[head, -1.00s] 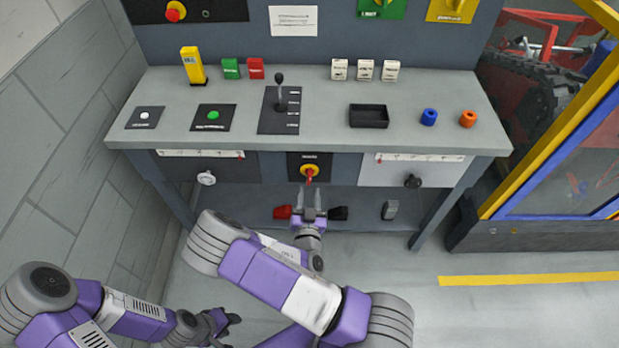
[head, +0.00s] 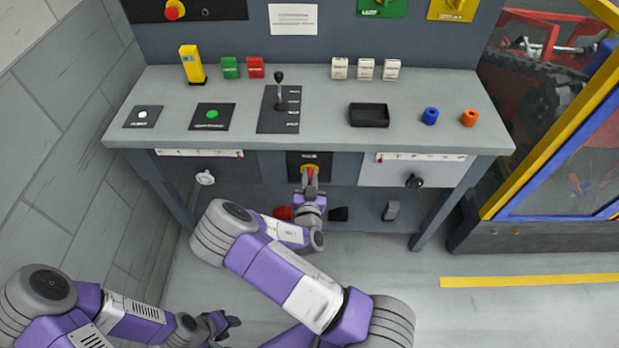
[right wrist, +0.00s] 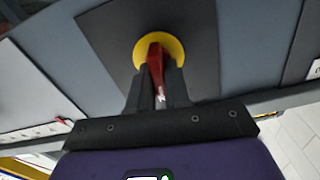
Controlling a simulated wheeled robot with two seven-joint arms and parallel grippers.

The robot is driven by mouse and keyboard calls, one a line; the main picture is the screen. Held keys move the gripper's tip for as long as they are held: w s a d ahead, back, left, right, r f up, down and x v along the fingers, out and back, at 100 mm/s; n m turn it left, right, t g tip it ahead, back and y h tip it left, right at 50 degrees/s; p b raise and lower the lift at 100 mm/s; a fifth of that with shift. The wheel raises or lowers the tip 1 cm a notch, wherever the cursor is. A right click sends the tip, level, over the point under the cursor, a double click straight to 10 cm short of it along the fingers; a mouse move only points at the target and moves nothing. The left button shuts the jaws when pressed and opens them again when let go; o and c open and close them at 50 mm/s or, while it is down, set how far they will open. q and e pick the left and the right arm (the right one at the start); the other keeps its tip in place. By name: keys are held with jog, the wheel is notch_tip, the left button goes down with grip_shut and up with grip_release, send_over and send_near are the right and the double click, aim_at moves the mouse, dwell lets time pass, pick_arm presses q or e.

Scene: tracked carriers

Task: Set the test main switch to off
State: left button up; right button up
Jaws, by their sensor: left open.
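A rotary switch with a red handle on a yellow disc (head: 310,169) sits on a black plate on the bench's front, below the top; its label is too small to read. The same red handle (right wrist: 155,65) shows in the right wrist view, between my fingers. My right gripper (head: 310,184) has its fingers on both sides of the handle and looks shut on it. In the right wrist view the gripper (right wrist: 158,85) hides part of the handle. My left gripper (head: 226,322) is open and empty, low at the left, away from the bench.
The grey bench top (head: 320,95) holds a lever (head: 280,92), a black tray (head: 369,115) and several blocks and buttons. A yellow-framed cage (head: 555,115) stands at the right. The floor in front is clear.

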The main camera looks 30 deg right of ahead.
grip_shut()
jog(key=shift+a+n, duration=0.1)
jog(key=shift+n, duration=0.7)
jog(key=o, duration=0.6)
grip_release()
jog(key=p+v, duration=0.1)
jog(key=v, duration=0.6)
jog(key=shift+s+a+p, duration=0.1)
jog(key=shift+s+p, duration=0.2)
